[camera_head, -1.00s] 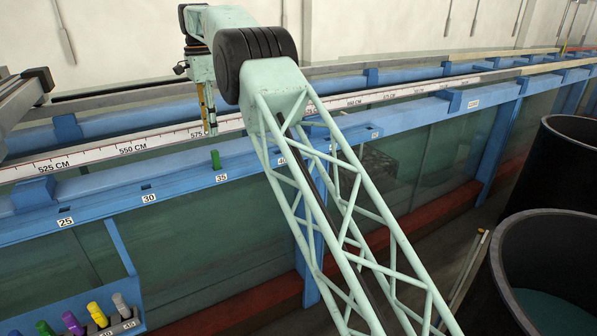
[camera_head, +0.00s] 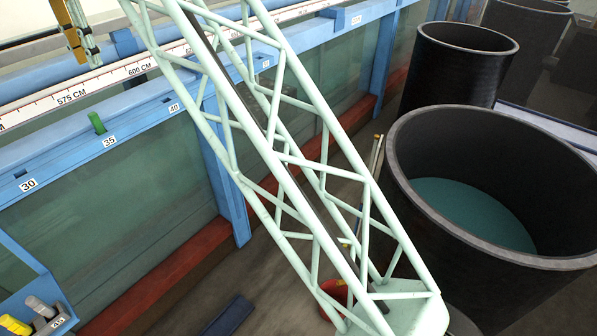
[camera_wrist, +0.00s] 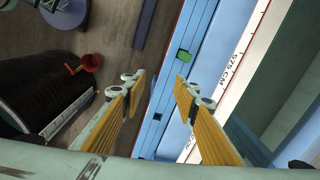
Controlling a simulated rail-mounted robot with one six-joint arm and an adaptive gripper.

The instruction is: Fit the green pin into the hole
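The green pin (camera_head: 97,122) stands upright on the blue rail by the label 35. It also shows from above in the wrist view (camera_wrist: 183,56). I cannot tell how deep it sits, and any hole under it is hidden. A small dark hole (camera_head: 20,172) shows in the rail by the label 30. Another dark hole (camera_wrist: 157,117) shows in the rail in the wrist view. My gripper (camera_wrist: 158,82) is open, with nothing between its yellow-padded fingers. In the head view my gripper (camera_head: 80,40) hangs above and behind the pin, apart from it, partly cut off by the frame.
A white measuring scale (camera_head: 110,78) runs along the flume behind the blue rail. Yellow (camera_head: 14,324) and grey (camera_head: 40,306) pins stand in a rack at the lower left. Large black tanks (camera_head: 400,190) stand at right. A red bucket (camera_head: 335,296) is on the floor.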

